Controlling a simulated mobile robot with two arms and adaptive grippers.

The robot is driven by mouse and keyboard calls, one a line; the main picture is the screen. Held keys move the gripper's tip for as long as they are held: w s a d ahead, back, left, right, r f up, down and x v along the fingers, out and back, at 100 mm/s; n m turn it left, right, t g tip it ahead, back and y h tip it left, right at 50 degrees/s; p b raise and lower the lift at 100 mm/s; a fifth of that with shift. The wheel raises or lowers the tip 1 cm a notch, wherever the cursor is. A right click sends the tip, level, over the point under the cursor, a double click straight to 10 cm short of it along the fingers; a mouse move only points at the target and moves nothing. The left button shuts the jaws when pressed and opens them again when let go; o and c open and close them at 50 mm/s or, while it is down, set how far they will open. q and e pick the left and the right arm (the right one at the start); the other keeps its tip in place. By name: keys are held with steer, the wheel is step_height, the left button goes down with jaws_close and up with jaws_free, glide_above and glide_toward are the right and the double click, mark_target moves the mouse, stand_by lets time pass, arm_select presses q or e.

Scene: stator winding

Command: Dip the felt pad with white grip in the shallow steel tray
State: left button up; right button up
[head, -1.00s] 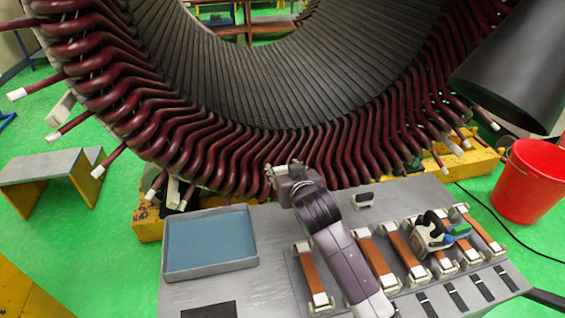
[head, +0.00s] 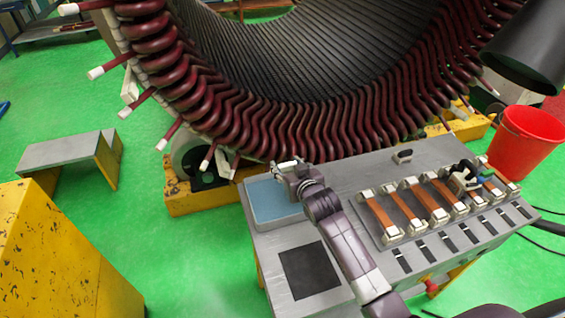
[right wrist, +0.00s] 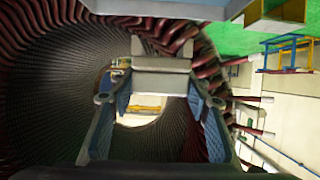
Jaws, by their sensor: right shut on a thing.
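The shallow steel tray (head: 270,205), with a blue surface inside, lies at the left back of the grey table. My right gripper (head: 288,168) is at the tray's back right side in the head view. In the right wrist view its fingers (right wrist: 158,110) are shut on a pale block, which I take for the felt pad's white grip (right wrist: 160,68). The pad's felt face cannot be made out, and I cannot tell whether it touches the tray. My left gripper is not in view.
The stator (head: 270,130) with dark red coils stands close behind the table (head: 345,180). A rack of brown bars (head: 430,205) and a small dark-topped block (head: 403,155) are on the right. A black mat (head: 309,270) lies at the front left. A red bucket (head: 522,145) stands beyond the table.

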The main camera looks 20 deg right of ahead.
steer(key=f+b, duration=0.2)
steer(key=shift+w+d+f, duration=0.1)
steer(key=shift+d+f, duration=0.25)
steer(key=shift+d, duration=0.05)
steer(key=f+b, duration=0.7)
steer(key=shift+a+f+b, duration=0.2)
steer(key=shift+f+b, duration=0.15)
steer(key=shift+b, duration=0.05)
steer(key=shift+f+b, duration=0.45)
steer(key=shift+b, duration=0.05)
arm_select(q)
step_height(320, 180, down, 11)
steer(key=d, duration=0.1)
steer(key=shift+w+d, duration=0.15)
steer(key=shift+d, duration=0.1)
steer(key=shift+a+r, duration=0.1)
arm_select(e)
steer(key=shift+r, duration=0.1)
step_height(320, 180, up, 11)
steer(key=p, duration=1.1)
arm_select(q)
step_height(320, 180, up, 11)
